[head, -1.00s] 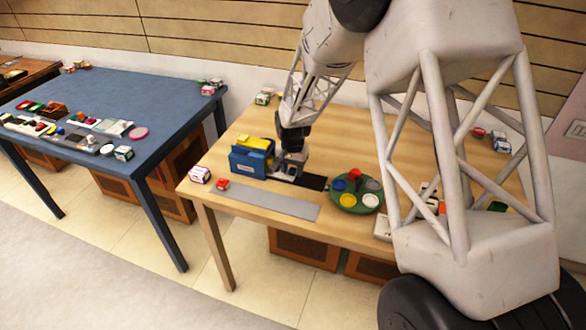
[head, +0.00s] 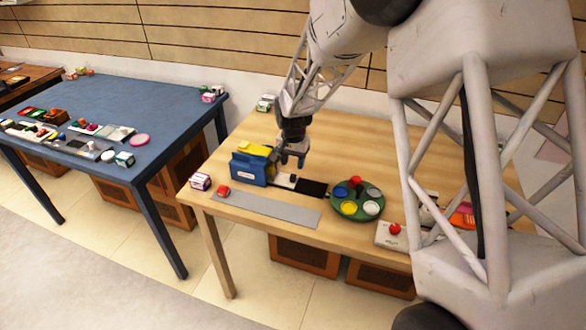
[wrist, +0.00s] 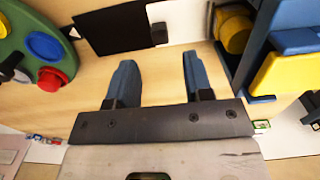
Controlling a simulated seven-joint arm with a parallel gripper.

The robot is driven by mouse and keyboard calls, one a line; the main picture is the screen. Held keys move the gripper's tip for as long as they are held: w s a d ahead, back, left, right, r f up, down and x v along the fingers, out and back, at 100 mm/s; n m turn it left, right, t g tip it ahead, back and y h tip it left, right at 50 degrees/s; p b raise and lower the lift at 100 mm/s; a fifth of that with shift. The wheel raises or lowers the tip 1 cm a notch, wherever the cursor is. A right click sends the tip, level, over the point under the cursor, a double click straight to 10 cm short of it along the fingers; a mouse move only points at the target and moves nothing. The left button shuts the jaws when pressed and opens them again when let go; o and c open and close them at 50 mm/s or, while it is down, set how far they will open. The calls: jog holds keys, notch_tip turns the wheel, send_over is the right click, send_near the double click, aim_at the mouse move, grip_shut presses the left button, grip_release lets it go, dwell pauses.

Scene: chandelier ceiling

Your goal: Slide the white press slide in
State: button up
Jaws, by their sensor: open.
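The white press slide (head: 285,181) lies flat on the wooden table, sticking out to the right of the blue press (head: 248,170) with its yellow top. It carries a small black knob, and also shows at the top of the wrist view (wrist: 185,18). My gripper (head: 292,164) is open and empty above the slide, apart from it. In the wrist view the two blue-grey fingers (wrist: 158,62) point toward the knob, with bare table between them. How far the slide sits inside the press is hard to tell.
A black pad (head: 313,188) lies right of the slide. A green round palette (head: 345,207) with coloured cups stands further right. A grey strip (head: 268,208) runs along the front, with a small red block (head: 223,191) at its left. A white box with a red button (head: 388,236) is front right.

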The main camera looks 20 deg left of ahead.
aim_at(292, 175)
jog(key=shift+r, duration=0.75)
jog(key=m, duration=0.2)
jog(key=m+y, duration=0.1)
jog(key=m, duration=0.1)
jog(key=shift+s+d+f, duration=0.15)
jog(key=shift+s+d, duration=0.05)
jog(key=shift+d, duration=0.2)
jog(key=m+y, duration=0.1)
jog(key=m, duration=0.3)
jog(key=d+m+y, duration=0.1)
jog(key=m, duration=0.4)
jog(key=d+m+y, duration=0.1)
jog(key=m, duration=0.4)
jog(key=shift+w+d+y, duration=0.1)
jog(key=shift+w+y, duration=0.1)
jog(key=shift+y, duration=0.1)
jog(key=shift+x, duration=3.85)
